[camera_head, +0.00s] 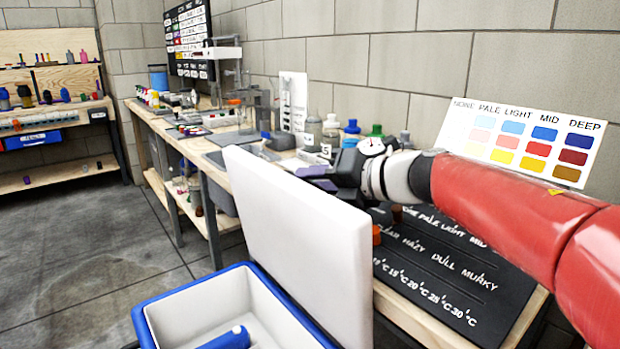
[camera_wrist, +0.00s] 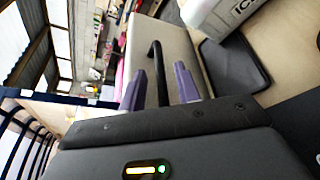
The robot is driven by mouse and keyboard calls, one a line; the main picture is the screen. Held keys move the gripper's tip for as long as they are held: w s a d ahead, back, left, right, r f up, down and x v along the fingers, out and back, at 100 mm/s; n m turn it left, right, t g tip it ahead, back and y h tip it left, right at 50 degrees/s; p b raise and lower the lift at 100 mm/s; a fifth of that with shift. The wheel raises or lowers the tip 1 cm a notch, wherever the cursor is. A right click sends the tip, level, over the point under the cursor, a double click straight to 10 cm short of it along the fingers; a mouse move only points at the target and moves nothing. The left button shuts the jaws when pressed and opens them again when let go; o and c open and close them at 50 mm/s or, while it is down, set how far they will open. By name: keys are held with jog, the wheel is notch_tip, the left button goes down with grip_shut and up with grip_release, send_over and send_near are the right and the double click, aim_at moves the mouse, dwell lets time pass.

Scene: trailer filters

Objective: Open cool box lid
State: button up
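The cool box (camera_head: 165,301) is at the bottom of the head view, with a blue rim and a white inside. Its white lid (camera_head: 305,232) stands upright along the side nearest the bench, and the box's mouth is uncovered. My gripper (camera_head: 318,178) is behind the lid's upper edge, over the bench, and the lid hides part of it. In the wrist view my two purple fingers (camera_wrist: 158,88) are apart, with a black bent bar (camera_wrist: 155,65) between them. I cannot tell whether the bar belongs to the lid or whether the fingers touch it.
A blue item (camera_head: 232,338) lies in the cool box. The bench behind the lid holds a dark printed mat (camera_head: 450,270), bottles (camera_head: 331,128) and a colour chart (camera_head: 525,140) against the wall. The floor (camera_head: 95,245) at left is clear.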

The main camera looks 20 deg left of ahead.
jog(key=shift+x, duration=1)
jog(key=shift+c, duration=0.4)
grip_shut()
